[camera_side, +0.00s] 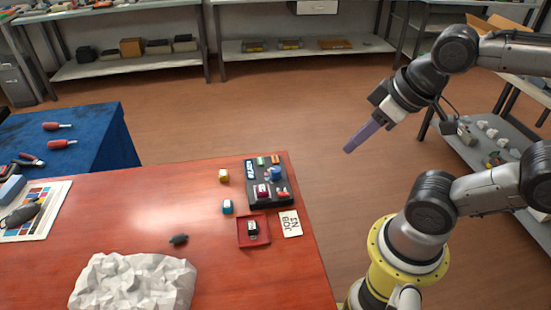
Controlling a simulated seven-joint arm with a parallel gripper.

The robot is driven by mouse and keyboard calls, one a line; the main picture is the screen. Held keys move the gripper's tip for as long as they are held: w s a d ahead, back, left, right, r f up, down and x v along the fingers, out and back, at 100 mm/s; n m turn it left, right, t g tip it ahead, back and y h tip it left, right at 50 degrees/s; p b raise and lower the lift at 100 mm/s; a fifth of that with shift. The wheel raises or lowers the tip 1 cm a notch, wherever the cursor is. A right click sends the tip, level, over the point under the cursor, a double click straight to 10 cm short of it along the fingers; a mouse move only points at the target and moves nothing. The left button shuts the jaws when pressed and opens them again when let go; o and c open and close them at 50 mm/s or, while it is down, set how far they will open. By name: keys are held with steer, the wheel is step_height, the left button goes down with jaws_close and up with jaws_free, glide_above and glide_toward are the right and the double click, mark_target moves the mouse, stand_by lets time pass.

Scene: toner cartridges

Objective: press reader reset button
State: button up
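The reader (256,202) is a black box near the right edge of the red table. A blue sign reading "READY" (250,169) is at its upper left. A magenta-and-white cartridge (262,191) sits on it. My gripper (350,148) is in the air to the upper right of the reader, clear of the table. Its purple fingers point down-left and look like one slab, so their opening cannot be judged. Nothing held is visible.
Yellow (223,176) and cyan (227,207) cartridges stand left of the reader. A dark lump (179,239) and crumpled white mass (134,285) lie farther left.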

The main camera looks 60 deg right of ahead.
jaws_close()
stand_by(1.3)
